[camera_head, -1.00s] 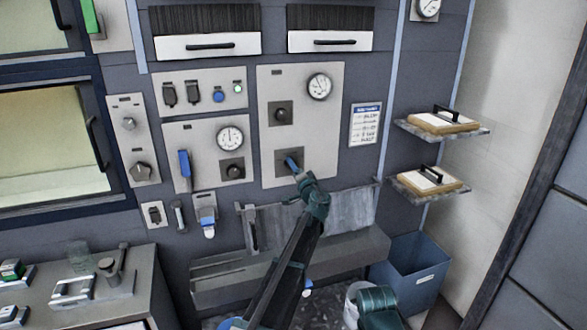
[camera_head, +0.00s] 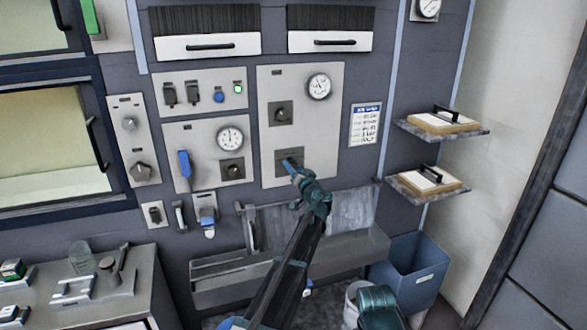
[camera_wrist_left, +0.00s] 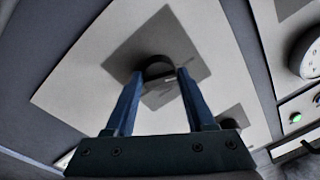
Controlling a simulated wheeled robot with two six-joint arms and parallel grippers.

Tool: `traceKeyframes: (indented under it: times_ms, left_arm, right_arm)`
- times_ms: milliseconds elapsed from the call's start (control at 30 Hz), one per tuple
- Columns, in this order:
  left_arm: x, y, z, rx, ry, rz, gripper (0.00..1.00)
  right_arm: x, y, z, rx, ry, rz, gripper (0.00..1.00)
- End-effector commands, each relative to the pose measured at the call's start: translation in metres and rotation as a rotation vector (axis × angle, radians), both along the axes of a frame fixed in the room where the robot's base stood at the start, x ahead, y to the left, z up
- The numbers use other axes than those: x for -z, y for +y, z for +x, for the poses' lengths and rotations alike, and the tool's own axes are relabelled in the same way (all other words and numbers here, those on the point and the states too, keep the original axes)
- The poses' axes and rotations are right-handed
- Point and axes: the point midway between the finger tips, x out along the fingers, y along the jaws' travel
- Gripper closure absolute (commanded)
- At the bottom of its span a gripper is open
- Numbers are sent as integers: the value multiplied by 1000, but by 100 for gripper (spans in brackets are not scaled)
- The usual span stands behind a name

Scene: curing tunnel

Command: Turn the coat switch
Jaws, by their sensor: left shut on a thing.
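A dark rotary switch (camera_wrist_left: 157,69) sits on a square dark plate low on the pale right-hand panel (camera_head: 334,140). I cannot read its label. My left gripper (camera_head: 288,162) reaches up to this plate, its blue fingers against the panel front. In the left wrist view its two fingers (camera_wrist_left: 159,77) stand on either side of the switch, shut on it. In the head view the gripper hides the switch. A second dark knob (camera_head: 281,114) sits above it on the same panel.
A round gauge (camera_head: 319,86) is at the panel's upper right, with a printed card (camera_head: 364,124) beside it. To the left is a panel with a blue lever (camera_head: 184,164). Below is a grey trough (camera_head: 235,285); two shelves (camera_head: 402,190) jut out at right.

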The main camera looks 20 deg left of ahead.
Motion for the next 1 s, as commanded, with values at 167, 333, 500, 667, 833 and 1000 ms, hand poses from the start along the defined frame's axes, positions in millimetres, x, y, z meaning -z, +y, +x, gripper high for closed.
traceKeyframes:
  times_ms: [167, 333, 500, 667, 833, 1000]
  left_arm:
    - [1, -1, -1, 0, -1, -8, 100]
    - [1, -1, -1, 1, -1, -6, 100]
    - [1, -1, 0, 1, -1, -4, 19]
    - [0, 0, 0, 1, -1, -3, 18]
    - [0, -2, -2, 1, -1, -2, 18]
    - [2, -14, -20, 2, -1, -2, 18]
  right_arm:
    - [1, 0, 0, 0, 0, 0, 50]
    - [0, 0, 0, 0, 0, 0, 50]
    - [0, 0, 0, 0, 0, 0, 50]
    - [0, 0, 0, 0, 0, 0, 50]
    - [0, 0, 0, 0, 0, 0, 50]
    - [1, 0, 0, 0, 0, 0, 50]
